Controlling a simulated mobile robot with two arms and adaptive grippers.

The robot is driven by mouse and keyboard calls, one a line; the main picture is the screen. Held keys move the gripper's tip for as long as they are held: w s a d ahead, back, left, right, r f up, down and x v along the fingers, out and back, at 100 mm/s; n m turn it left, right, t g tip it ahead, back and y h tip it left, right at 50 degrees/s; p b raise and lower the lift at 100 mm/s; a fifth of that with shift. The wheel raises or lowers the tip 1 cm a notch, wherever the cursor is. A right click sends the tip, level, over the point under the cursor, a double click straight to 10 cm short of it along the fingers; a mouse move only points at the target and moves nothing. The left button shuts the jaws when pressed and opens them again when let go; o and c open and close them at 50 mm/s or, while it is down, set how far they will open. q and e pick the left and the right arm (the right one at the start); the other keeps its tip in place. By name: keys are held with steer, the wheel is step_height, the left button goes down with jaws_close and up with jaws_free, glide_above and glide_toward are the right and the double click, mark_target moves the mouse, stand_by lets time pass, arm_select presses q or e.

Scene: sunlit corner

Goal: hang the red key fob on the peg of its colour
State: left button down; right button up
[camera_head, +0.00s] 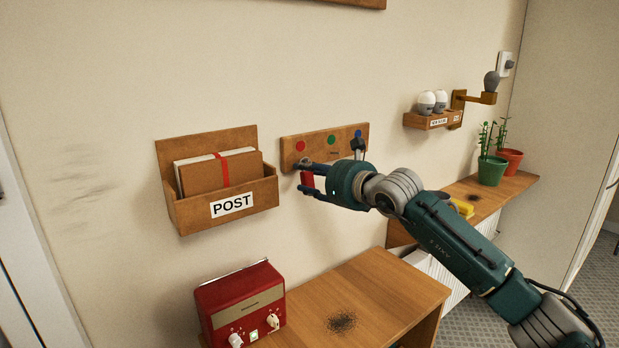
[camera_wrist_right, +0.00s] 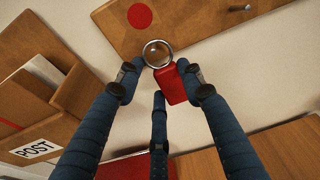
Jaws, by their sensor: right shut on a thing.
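The red key fob (camera_wrist_right: 178,88) is held between the fingers of my right gripper (camera_wrist_right: 165,84), with its metal ring (camera_wrist_right: 157,53) sticking out toward the board. In the head view the fob (camera_head: 307,180) shows between the fingertips of my right gripper (camera_head: 304,176), at the lower left of the wooden peg board (camera_head: 319,153). The board's red dot (camera_head: 300,146) is just above the ring; it also shows in the wrist view (camera_wrist_right: 140,16). Whether the ring is around the red peg I cannot tell. My left gripper is out of view.
A wooden POST box (camera_head: 190,213) with envelopes hangs left of the board. The board's green dot (camera_head: 332,141) and blue dot (camera_head: 358,133) lie to the right. A red radio (camera_head: 240,300) stands below on a wooden cabinet (camera_head: 385,290). A small shelf (camera_head: 425,121) is farther right.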

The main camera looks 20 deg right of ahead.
steer(key=o, duration=1.3)
